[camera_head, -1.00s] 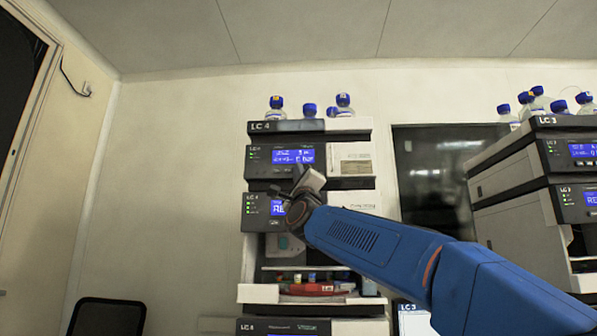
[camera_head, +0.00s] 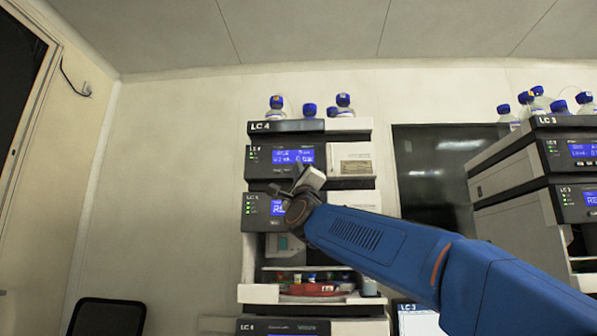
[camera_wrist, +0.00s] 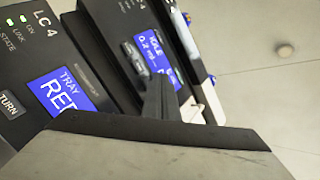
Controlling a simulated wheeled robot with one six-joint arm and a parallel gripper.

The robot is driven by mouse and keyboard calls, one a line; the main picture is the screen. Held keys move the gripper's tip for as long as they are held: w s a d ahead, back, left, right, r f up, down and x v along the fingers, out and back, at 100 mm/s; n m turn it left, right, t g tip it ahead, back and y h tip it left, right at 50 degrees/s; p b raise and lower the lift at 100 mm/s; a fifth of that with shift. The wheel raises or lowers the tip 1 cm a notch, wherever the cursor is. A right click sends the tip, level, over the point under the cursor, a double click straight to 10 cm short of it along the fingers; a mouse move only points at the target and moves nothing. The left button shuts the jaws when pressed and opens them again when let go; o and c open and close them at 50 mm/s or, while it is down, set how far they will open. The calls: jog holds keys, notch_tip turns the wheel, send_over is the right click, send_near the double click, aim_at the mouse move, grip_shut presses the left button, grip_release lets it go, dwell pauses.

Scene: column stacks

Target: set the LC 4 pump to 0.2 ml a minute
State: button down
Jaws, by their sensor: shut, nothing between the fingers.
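The LC 4 stack (camera_head: 275,126) stands in the middle of the head view. Its pump (camera_head: 262,175) is the upper module with a blue display (camera_head: 293,156). A dark button strip (camera_wrist: 134,57) sits beside the display. My gripper (camera_head: 298,172) is shut and empty at the lower edge of the pump front. In the wrist view its dark fingers (camera_wrist: 158,95) cover part of the pump panel. I cannot tell whether they touch it.
Below the pump is a tray module with a blue display (camera_wrist: 65,92) reading "TRAY" and "RE", partly hidden. Blue-capped bottles (camera_head: 343,103) stand on top of the stack. Another stack, LC 3 (camera_head: 550,121), is at the right.

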jog(key=shift+s, duration=0.15)
jog(key=s, duration=0.4)
jog(key=shift+s+a, duration=0.1)
jog(key=shift+s, duration=0.3)
dwell(0.3)
dwell(0.7)
jog(key=s+d+f+n+g, duration=0.35)
jog(key=d+f+n, duration=0.2)
jog(key=f, duration=0.75)
jog(key=s+d+f+n+g, duration=0.2)
jog(key=d+f+n+g, duration=0.35)
jog(key=f, duration=0.75)
jog(key=s+d+f+n+g, duration=0.3)
jog(key=d+f+n, duration=0.25)
jog(key=f, duration=0.85)
jog(key=s+d+f+n+g+h, duration=0.1)
jog(key=s+d+f+g, duration=0.2)
jog(key=s+f, duration=0.6)
jog(key=s+d+f+n+g+h, duration=0.2)
jog(key=s+d+f, duration=0.5)
jog(key=f, duration=0.8)
jog(key=s+d+f+n+g+h, duration=0.1)
jog(key=s+d+f+g, duration=0.3)
jog(key=s+f, duration=0.9)
jog(key=shift+d+n+g+h, duration=0.35)
jog(key=shift+d+n, duration=0.3)
jog(key=shift+d, duration=0.25)
